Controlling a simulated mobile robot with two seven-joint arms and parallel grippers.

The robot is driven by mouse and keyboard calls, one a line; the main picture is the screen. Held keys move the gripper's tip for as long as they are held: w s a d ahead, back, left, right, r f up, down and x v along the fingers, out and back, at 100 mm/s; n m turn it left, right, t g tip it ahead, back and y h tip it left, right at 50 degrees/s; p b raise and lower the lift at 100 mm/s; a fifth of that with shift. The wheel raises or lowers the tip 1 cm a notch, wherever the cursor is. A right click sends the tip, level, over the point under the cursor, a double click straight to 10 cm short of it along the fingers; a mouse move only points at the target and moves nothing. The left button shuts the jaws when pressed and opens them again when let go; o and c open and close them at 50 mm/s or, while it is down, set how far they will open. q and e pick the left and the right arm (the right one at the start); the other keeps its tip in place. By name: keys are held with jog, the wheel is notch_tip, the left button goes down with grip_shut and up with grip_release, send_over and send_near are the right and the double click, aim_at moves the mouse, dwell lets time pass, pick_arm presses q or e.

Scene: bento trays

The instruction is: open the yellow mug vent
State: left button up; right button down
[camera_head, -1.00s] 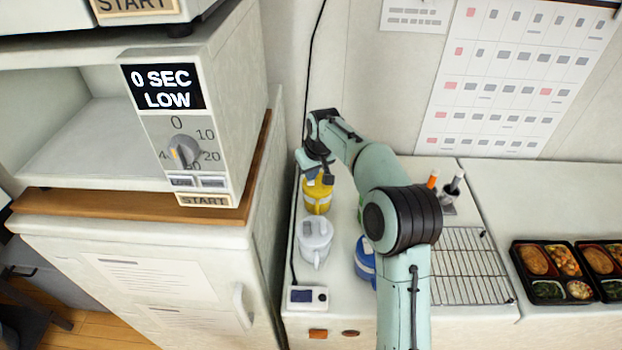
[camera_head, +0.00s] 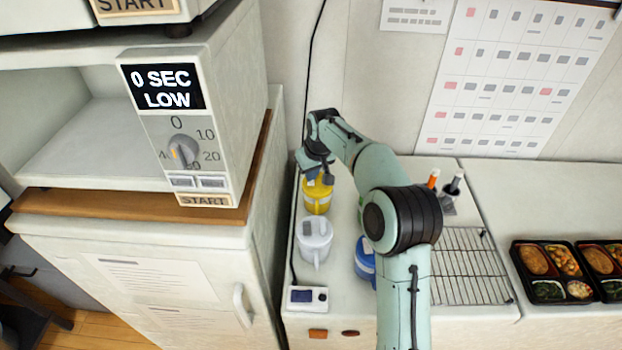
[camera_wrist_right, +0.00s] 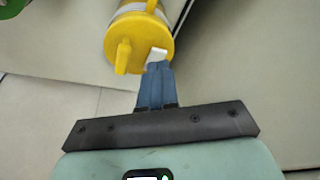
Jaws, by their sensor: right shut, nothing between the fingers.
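The yellow mug (camera_head: 318,200) stands on the counter under my right gripper (camera_head: 316,172). In the right wrist view the mug's yellow lid (camera_wrist_right: 136,40) has a raised yellow bar and a small white tab (camera_wrist_right: 158,54) near its edge. My right gripper (camera_wrist_right: 156,66) is shut and empty, its blue fingertips right at the white tab. I cannot tell whether they touch it, or whether the vent is open. In the head view the gripper hides part of the lid. My left gripper is not in view.
A white mug (camera_head: 314,250) stands just in front of the yellow one, and a blue mug (camera_head: 365,262) is partly behind my right arm. A wire rack (camera_head: 460,270) and bento trays (camera_head: 545,242) lie to the right. The microwave (camera_head: 236,110) and cabinet stand left.

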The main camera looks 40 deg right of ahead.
aim_at(311, 184)
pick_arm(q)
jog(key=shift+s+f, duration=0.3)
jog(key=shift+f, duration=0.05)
pick_arm(e)
jog(key=shift+f, duration=0.75)
dwell(0.9)
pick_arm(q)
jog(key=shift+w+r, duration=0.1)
pick_arm(e)
jog(key=shift+r, duration=0.15)
jog(key=shift+r+p, duration=0.9)
jog(key=shift+r, duration=1.4)
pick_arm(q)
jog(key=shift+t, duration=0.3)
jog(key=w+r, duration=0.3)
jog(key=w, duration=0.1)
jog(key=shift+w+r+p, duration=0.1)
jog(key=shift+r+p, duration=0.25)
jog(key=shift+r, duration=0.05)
pick_arm(e)
notch_tip(311, 184, up, 2)
jog(key=shift+r, duration=0.1)
